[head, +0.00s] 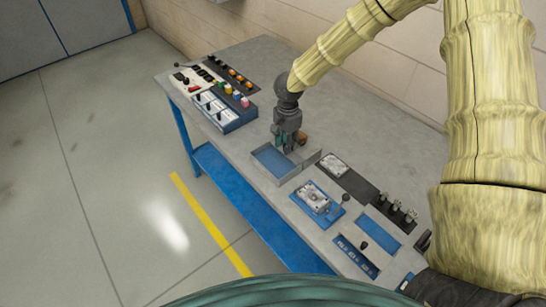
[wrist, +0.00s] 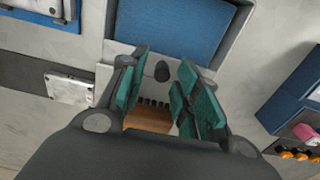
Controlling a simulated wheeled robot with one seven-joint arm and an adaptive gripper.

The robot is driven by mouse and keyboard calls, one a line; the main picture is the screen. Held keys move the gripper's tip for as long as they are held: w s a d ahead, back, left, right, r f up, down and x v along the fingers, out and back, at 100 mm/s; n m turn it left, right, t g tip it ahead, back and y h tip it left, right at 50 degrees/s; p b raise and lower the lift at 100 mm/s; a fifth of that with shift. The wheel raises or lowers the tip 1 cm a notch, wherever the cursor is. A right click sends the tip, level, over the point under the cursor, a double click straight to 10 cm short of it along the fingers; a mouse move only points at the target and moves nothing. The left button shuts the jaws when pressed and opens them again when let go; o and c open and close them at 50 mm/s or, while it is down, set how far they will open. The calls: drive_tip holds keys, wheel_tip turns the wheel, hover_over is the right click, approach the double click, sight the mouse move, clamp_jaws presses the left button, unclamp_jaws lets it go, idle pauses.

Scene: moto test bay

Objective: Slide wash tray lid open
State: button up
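The wash tray (head: 281,184) is a grey box with a blue inside, on the workbench in the middle of the head view. In the wrist view its blue area (wrist: 178,24) is at the top. A pale grey panel, seemingly the lid (wrist: 118,49), borders the blue area, with a dark rounded knob (wrist: 162,71) by it. My gripper (wrist: 162,80) is open, its green finger pads on either side of the knob with gaps showing. In the head view my gripper (head: 287,143) points down at the tray's far side and hides part of it.
A brown block with dark teeth (wrist: 150,120) lies beneath my gripper. A switch panel (head: 222,110) stands left of the tray. A blue fixture with a metal part (head: 316,200) and a dark mat with a pale part (head: 335,163) are at the right. A wall runs behind.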

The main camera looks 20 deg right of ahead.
drive_tip(key=shift+r+p, duration=2.85)
drive_tip(key=shift+r, duration=0.35)
drive_tip(key=shift+d, duration=0.1)
